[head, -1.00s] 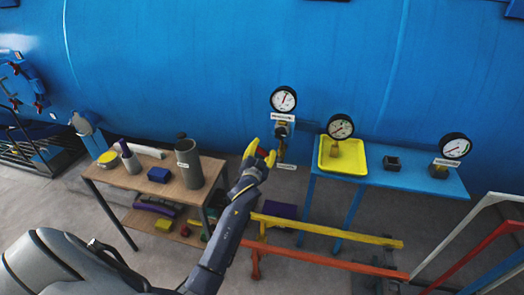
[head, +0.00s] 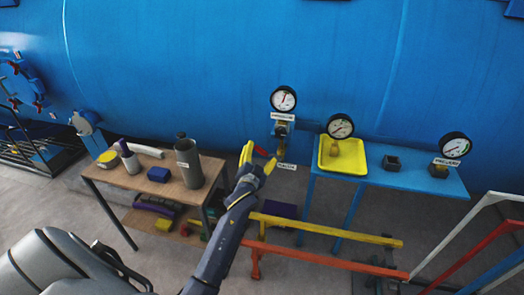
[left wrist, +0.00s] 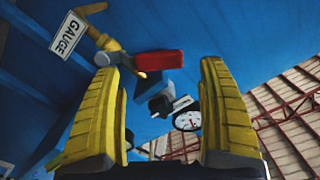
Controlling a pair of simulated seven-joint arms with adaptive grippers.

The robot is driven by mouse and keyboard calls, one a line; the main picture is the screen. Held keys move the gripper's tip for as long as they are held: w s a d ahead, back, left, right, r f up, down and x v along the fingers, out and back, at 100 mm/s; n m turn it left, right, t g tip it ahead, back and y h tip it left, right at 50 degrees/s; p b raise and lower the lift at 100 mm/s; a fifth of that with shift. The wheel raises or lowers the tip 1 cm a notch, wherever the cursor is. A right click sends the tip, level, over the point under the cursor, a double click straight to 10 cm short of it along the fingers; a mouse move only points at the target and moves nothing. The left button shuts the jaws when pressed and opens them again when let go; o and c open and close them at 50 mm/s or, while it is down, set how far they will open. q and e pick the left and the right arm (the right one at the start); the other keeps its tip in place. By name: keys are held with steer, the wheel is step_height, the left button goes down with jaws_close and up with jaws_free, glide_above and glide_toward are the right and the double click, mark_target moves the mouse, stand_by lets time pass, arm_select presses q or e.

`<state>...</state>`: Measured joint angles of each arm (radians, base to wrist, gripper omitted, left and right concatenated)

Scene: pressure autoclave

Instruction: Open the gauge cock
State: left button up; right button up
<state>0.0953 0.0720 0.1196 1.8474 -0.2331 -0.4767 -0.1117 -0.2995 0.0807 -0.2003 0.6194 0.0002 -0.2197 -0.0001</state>
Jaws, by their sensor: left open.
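The gauge cock is a small brass fitting (head: 281,152) below a white dial gauge (head: 284,98) on the blue vessel. Its red lever (head: 262,152) points left, toward my left gripper (head: 258,158). The left gripper is open, with its yellow fingers on either side of the lever's end in the head view. In the left wrist view the red lever (left wrist: 155,60) lies crosswise just beyond the gap between the open fingers (left wrist: 160,75). The brass body (left wrist: 105,45) and GAUGE tag (left wrist: 68,35) are at upper left. Contact cannot be told. My right gripper is out of view.
A blue table (head: 425,182) at right holds a yellow tray (head: 355,168) with a gauge in it, a dark box (head: 393,163) and another gauge (head: 455,146). A wooden table (head: 140,183) stands left. Yellow and red rails (head: 325,228) run below.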

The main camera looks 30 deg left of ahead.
arm_select(q)
steer(key=v, duration=0.8)
steer(key=shift+s, duration=0.3)
steer(key=shift+d, duration=0.15)
